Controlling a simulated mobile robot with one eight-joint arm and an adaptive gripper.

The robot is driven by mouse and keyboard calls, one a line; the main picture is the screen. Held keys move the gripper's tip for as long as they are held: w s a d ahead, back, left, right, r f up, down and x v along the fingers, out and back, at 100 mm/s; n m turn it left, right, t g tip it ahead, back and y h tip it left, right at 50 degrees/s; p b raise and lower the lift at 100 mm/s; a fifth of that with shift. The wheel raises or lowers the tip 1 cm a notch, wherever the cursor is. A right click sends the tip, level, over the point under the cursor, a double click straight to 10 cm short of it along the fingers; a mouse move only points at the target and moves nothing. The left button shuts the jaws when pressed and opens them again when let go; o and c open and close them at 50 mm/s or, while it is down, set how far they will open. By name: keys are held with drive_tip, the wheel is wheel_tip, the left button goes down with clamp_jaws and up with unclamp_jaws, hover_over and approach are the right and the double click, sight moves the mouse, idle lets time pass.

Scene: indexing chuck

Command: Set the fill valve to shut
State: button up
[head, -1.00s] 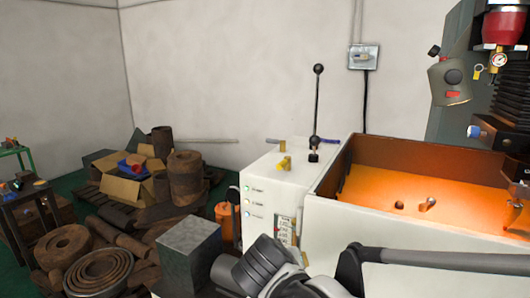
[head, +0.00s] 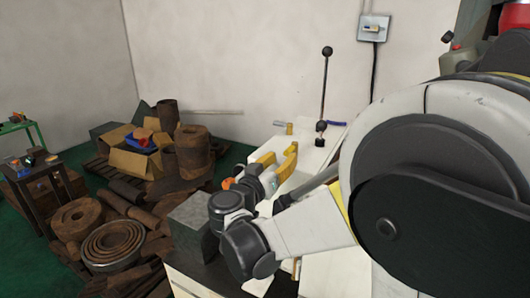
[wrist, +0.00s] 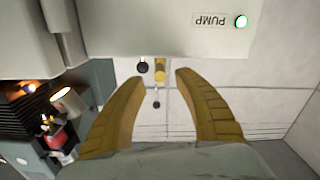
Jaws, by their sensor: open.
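My gripper (head: 279,156) is open and empty above the left part of the white cabinet top. In the wrist view its two yellow fingers (wrist: 160,88) are spread wide. A short yellow fitting (wrist: 160,70) shows beyond the fingertips, roughly between them, and apart from them. A yellow fitting (head: 289,128) also shows just behind the gripper in the head view.
The white cabinet has a PUMP label (wrist: 213,20) beside a lit green lamp (wrist: 240,20). The lever stands close to the right of the fittings. A grey block (head: 190,218) and piled brown stock (head: 120,195) are at left. My arm hides the orange-lit tray.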

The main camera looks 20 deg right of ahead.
sight(285, 155)
drive_tip(key=shift+x, duration=2.4)
clamp_jaws()
